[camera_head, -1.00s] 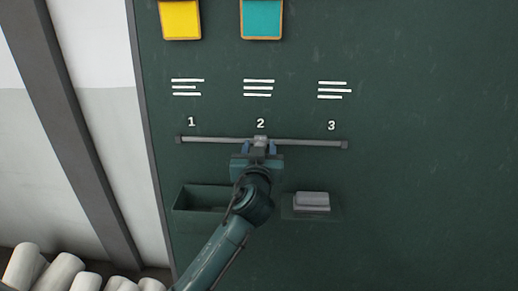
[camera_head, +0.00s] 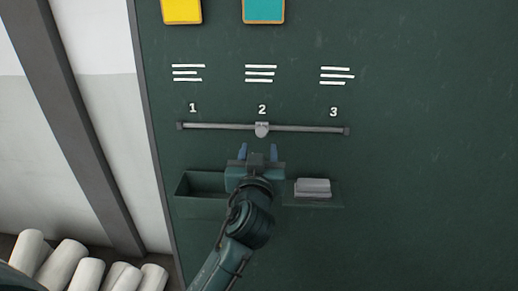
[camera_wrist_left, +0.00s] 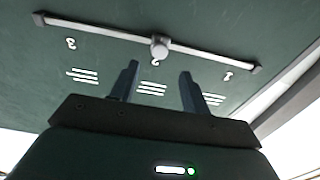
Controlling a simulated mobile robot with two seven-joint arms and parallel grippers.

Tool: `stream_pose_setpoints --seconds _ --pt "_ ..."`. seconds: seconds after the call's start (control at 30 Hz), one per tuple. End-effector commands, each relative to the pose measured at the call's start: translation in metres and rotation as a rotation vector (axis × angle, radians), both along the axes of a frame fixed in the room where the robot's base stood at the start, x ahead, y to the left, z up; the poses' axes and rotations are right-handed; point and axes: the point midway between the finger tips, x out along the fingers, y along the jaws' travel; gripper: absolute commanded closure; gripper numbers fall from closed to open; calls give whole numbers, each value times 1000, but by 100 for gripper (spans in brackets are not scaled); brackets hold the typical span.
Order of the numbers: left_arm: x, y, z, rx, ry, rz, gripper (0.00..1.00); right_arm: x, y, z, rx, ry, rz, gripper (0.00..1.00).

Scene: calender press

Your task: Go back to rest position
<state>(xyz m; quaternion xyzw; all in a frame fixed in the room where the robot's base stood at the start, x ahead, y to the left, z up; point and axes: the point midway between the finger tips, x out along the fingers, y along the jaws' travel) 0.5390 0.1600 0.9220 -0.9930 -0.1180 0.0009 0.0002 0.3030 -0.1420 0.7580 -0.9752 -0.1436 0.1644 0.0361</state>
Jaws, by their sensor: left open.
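My left gripper (camera_head: 258,152) is open and empty, just below the slider knob (camera_head: 262,130) on the grey rail (camera_head: 310,128). The knob sits under the number 2, between 1 and 3. In the left wrist view the knob (camera_wrist_left: 159,46) and the rail (camera_wrist_left: 205,53) appear beyond the two spread blue fingers (camera_wrist_left: 158,82), with a gap between. My left arm comes up from the bottom of the head view. My right gripper is not in view.
The dark green panel (camera_head: 430,150) fills most of the view. An open tray (camera_head: 186,207) and a shelf with a grey block (camera_head: 312,187) flank my wrist. Yellow (camera_head: 181,8) and teal (camera_head: 263,8) cards hang above. White rolls (camera_head: 62,265) lie at lower left.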

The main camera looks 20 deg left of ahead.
Motion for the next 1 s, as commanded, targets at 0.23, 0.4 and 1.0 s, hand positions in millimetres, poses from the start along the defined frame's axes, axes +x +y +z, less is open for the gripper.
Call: stream_pose_setpoints --seconds 0.23,0.4,1.0 --pt "0 0 0 0 0 -1 53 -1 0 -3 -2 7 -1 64" --pt "-10 -2 -24 6 49 -45 53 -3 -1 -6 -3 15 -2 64" --pt "-197 -20 -166 -72 324 -481 53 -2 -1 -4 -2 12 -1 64"
